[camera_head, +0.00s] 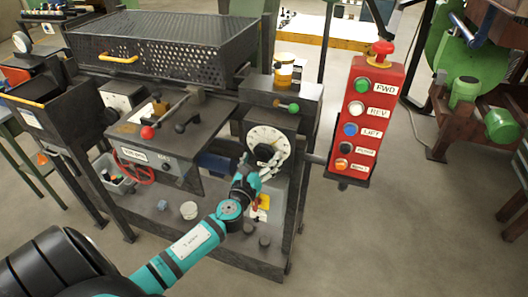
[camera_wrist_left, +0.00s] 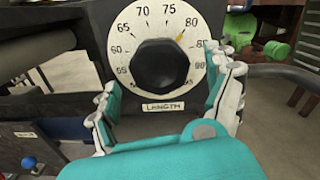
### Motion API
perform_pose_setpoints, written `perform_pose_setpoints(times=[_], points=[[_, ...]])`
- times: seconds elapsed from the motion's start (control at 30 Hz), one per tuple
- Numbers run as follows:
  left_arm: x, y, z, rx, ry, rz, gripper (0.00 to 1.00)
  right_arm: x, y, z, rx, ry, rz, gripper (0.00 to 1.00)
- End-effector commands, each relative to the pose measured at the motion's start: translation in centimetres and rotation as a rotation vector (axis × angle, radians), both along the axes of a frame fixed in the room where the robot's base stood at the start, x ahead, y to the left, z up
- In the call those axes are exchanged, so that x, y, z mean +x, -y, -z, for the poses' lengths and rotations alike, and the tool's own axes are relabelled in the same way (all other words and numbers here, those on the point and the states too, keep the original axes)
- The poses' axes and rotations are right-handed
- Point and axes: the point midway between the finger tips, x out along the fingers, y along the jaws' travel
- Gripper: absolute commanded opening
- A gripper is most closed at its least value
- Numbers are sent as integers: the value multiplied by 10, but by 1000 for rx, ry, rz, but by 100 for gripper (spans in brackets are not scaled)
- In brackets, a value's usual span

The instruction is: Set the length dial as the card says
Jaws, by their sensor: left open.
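The length dial (camera_wrist_left: 133,40) is a white round scale on a dark panel with a black faceted knob (camera_wrist_left: 159,66) in its middle and a LENGTH label (camera_wrist_left: 162,106) below. A yellow mark beside the knob points close to 80. In the head view the dial (camera_head: 278,136) is on the machine's right front. My left gripper (camera_wrist_left: 165,88) is open, its teal and pale fingers to the lower left and right of the knob; contact cannot be told. In the head view the gripper (camera_head: 258,174) is just below the dial. No readable card shows. My right gripper is out of view.
A red button box (camera_head: 354,165) stands right of the dial, with a red mushroom button on top. A green-tipped lever (camera_head: 292,107) is above the dial. A red handwheel (camera_head: 135,170) and a red-knobbed lever (camera_head: 148,132) are to the left.

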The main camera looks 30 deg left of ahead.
Motion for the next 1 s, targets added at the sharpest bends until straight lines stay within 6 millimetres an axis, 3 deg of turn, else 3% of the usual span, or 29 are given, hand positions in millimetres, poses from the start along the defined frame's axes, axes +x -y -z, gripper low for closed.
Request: perform_pose_setpoints(times=[0.2,0.57,1.0], points=[[24,-6,0,-1,0,0,87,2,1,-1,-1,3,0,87],[28,-7,1,-2,0,0,87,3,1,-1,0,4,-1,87],[28,-7,0,-1,-1,0,31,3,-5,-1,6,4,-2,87]])
